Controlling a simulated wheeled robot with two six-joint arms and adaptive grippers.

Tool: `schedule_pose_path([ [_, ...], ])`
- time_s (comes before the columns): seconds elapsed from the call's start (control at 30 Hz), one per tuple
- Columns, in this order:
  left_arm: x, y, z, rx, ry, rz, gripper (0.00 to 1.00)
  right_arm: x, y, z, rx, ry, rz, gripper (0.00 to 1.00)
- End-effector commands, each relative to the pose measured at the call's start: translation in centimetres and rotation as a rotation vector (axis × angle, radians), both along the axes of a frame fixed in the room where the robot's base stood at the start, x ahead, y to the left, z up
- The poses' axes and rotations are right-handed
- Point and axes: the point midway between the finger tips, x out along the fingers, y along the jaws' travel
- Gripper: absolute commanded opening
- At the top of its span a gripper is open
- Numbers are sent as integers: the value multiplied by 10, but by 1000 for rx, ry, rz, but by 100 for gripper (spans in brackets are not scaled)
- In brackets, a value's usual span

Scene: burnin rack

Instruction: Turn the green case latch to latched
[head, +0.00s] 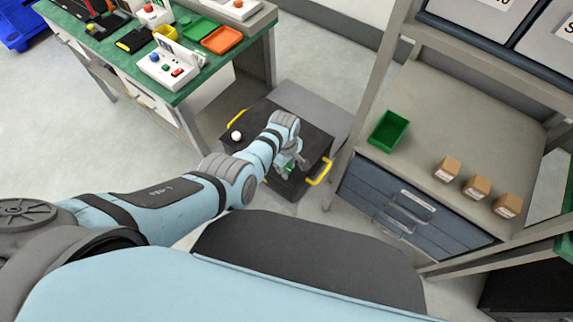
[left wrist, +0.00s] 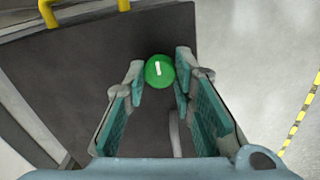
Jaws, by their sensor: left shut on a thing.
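The green case latch (left wrist: 160,71) is a round green knob with a short white mark, near the upper middle of the left wrist view. The mark runs nearly up and down the picture, slightly tilted. My left gripper (left wrist: 160,76) is shut on the knob, one fingertip on each side. In the head view my left gripper (head: 288,168) reaches down over the dark case (head: 262,117), and the fingers mostly hide the latch. The dark case top also shows in the left wrist view (left wrist: 80,70). My right gripper is in neither view.
The case has yellow handles (head: 319,170) and a white round knob (head: 237,136) on top. A green-topped workbench (head: 190,85) stands at left. A shelf with a green bin (head: 388,130) and small cardboard boxes (head: 447,168) stands at right.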

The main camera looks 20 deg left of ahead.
Motion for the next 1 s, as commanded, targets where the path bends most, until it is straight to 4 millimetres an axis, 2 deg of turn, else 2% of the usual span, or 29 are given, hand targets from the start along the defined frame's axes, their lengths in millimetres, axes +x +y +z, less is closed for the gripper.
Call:
schedule_pose_path([
  [0.47,1,0,0,1,-2,19,0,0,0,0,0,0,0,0],
  [0.5,1,0,0,1,-2,18,25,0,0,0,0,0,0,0],
  [0.63,0,0,0,1,-1,18,45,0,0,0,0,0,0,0],
  [1.0,1,0,3,0,-2,17,45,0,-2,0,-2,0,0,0],
])
